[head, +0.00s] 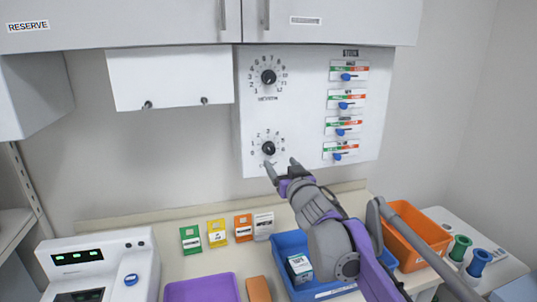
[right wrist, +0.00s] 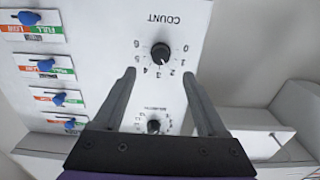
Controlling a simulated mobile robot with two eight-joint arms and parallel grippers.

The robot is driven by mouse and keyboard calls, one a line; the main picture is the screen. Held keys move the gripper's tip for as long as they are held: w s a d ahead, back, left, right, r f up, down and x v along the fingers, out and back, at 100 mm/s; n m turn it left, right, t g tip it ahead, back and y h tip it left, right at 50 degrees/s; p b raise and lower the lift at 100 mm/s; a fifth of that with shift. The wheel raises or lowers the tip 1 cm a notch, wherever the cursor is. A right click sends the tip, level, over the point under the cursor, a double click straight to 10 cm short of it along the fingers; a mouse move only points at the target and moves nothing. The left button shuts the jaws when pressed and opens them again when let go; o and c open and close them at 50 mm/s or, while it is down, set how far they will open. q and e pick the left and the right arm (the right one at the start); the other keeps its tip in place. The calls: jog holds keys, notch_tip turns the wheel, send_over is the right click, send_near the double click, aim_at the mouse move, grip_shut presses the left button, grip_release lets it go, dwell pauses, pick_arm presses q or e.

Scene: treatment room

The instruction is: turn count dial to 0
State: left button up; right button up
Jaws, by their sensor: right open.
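The count dial (head: 268,148) is the lower black knob on the white wall panel (head: 310,105). In the right wrist view the count dial (right wrist: 161,54) appears upside down, with the COUNT label above it and a scale from 0 to 6. Its white mark seems to point at about 3. My right gripper (head: 280,164) is open and empty, just below the dial in the head view. In the right wrist view its fingers (right wrist: 160,75) stand apart on either side of the dial, with no visible contact. My left gripper is out of view.
A second dial (head: 268,76) sits higher on the panel. Several blue sliders (head: 345,77) line its right side. Below are a blue bin (head: 290,243), an orange bin (head: 412,240), small boxes and a device with green lights (head: 98,262). Cabinets (head: 120,25) hang above.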

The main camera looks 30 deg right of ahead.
aim_at(271, 152)
jog(key=x, duration=0.8)
jog(key=shift+w+p, duration=0.2)
jog(key=shift+p, duration=0.15)
grip_shut()
